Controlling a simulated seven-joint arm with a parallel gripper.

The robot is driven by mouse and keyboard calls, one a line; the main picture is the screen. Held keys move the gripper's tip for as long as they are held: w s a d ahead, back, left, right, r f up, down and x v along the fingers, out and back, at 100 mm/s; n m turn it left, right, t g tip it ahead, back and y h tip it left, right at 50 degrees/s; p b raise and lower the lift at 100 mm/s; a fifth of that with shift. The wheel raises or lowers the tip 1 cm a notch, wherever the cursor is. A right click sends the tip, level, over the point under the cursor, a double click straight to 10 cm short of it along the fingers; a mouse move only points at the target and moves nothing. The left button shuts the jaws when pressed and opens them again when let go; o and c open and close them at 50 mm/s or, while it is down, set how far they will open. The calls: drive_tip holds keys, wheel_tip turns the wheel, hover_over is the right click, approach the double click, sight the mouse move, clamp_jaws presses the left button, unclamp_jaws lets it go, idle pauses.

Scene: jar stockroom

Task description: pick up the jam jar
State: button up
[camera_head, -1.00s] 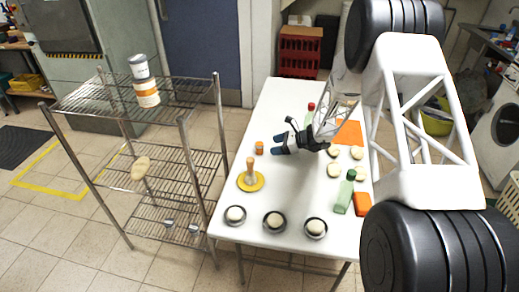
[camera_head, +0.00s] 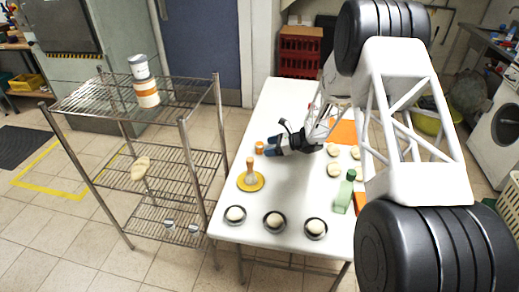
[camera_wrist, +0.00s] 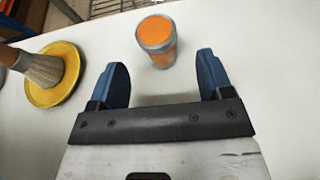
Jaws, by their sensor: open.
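The jam jar (camera_wrist: 157,40) is a small jar with an orange top and a greyish rim and side. It stands upright on the white table, and it also shows in the head view (camera_head: 259,148) near the table's left edge. My gripper (camera_wrist: 162,80) is open, with its two blue fingertips spread apart. In the head view my gripper (camera_head: 269,147) is low over the table, right beside the jar. No finger visibly grips the jar.
A brush (camera_head: 250,170) stands on a yellow dish (camera_head: 259,182) in front of the jar. Several bowls with dough balls line the front edge of the table (camera_head: 283,246). A green bottle (camera_head: 344,193) stands at the right. A wire shelf (camera_head: 170,155) is left of the table.

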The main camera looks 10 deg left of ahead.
sight(258, 143)
drive_tip(key=shift+r+x, duration=0.15)
drive_tip(key=shift+x, duration=1.15)
drive_tip(key=shift+r+x, duration=0.1)
drive_tip(key=shift+x, duration=1.2)
drive_tip(key=shift+a, duration=0.1)
drive_tip(key=c, duration=1.1)
drive_tip(key=shift+o, duration=0.2)
drive_tip(key=shift+r, duration=1.15)
drive_tip(key=shift+s+r, duration=0.4)
drive_tip(key=shift+r, duration=0.25)
drive_tip(key=s+d, duration=0.2)
drive_tip(key=s, duration=0.2)
drive_tip(key=s+d+r, duration=0.1)
drive_tip(key=s+d, duration=0.1)
drive_tip(key=s, duration=0.3)
drive_tip(key=s+d, duration=0.2)
drive_tip(key=s, duration=0.3)
drive_tip(key=shift+d+r, duration=0.15)
drive_tip(key=shift+r, duration=0.05)
